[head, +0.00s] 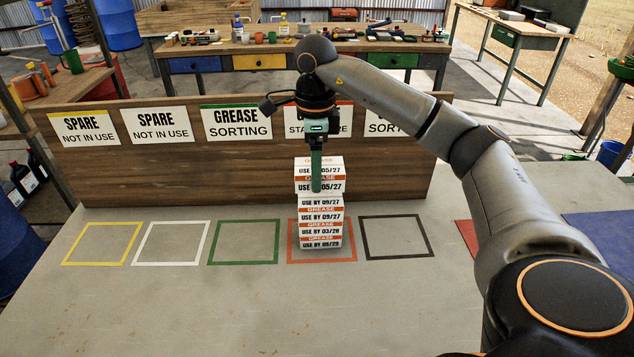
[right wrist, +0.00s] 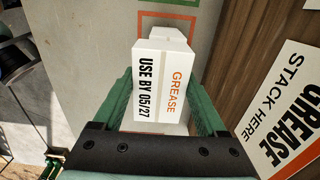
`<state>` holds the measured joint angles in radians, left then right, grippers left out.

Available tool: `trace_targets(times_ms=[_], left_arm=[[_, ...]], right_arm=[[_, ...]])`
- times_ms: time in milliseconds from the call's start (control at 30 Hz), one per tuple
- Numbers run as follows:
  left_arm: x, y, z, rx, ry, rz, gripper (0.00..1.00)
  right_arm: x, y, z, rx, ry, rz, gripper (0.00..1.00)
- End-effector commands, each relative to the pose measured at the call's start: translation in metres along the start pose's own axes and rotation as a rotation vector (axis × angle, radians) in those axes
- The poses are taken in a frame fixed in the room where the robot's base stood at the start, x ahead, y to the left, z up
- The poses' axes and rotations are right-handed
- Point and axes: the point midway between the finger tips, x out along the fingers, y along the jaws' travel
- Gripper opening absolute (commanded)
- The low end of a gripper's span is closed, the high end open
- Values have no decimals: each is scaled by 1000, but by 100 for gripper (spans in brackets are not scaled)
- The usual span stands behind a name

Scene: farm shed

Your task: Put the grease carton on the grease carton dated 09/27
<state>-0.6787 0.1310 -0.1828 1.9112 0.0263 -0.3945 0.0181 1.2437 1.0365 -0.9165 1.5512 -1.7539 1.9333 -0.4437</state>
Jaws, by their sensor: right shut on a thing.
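My right gripper (head: 316,186) is shut on a white and orange grease carton (head: 333,174) marked USE BY 05/27. The held carton also shows between the green fingers in the right wrist view (right wrist: 160,85). It is upright over a stack on the orange-red square (head: 292,258). The stack's top carton is the grease carton dated 09/27 (head: 322,217). Its dated top face shows below the held carton; I cannot tell whether the two touch. Under it are the cartons dated 03/28 (head: 321,232) and 05/29 (head: 321,245). My left gripper is not in view.
Yellow (head: 70,248), white (head: 140,248), green (head: 213,247) and black (head: 427,241) squares on the table are empty. A wooden board (head: 270,182) with signs stands behind the stack. The front of the table is clear.

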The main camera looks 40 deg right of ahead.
Motion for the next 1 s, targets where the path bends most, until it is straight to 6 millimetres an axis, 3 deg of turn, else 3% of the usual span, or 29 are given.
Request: trace_targets(times_ms=[167,400,767,800,1000], left_arm=[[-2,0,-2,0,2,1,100],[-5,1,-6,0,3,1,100],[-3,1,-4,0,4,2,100],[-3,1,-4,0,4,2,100],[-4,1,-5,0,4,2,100]], right_arm=[[13,-10,-4,2,2,2,14],[42,-10,-3,-1,1,-1,14],[46,-10,-3,0,0,-1,14],[47,-10,-3,0,0,-1,76],[46,-10,-3,0,0,-1,98]])
